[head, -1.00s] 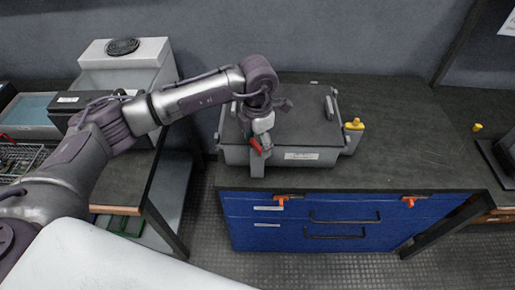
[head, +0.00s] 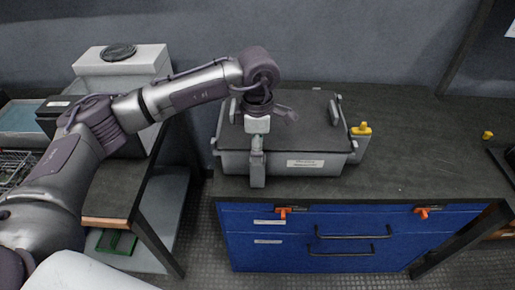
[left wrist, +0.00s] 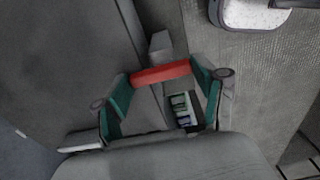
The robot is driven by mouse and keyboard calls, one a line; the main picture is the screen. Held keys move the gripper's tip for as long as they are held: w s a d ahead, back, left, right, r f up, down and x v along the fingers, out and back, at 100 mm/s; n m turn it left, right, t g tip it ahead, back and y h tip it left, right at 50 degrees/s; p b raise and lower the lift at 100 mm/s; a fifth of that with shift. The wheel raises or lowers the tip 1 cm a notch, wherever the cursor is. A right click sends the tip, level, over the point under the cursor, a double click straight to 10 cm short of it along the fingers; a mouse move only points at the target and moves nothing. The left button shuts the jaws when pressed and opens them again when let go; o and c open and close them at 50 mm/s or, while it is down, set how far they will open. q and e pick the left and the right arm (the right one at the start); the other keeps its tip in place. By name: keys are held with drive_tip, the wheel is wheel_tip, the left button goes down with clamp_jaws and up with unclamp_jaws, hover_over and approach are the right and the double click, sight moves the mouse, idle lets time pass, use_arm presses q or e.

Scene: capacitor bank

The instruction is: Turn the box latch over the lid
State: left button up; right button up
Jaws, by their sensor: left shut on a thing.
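The grey box (head: 231,162) stands on the dark worktop with its flat dark lid (head: 295,125) on top. My left gripper (head: 257,160) is at the box's front left, pointing down. In the left wrist view the red latch (left wrist: 161,73) lies across between the teal finger pads of my left gripper (left wrist: 162,88), which is shut on it. In the head view the latch is hidden by the gripper. From these views I cannot tell how far the latch lies over the lid. My right gripper is not in view.
A grey holder with a yellow top (head: 361,131) stands at the box's right side. Blue drawers (head: 350,235) with orange catches are below the worktop. Another bench with a pale machine (head: 120,62) is at the left.

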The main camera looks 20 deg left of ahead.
use_arm(q)
drive_tip(key=shift+w+r, duration=0.1)
idle(0.3)
drive_tip(key=o, duration=1.1)
drive_tip(key=shift+c, duration=0.2)
drive_tip(key=shift+o, duration=0.4)
wheel_tip(320, 180, up, 12)
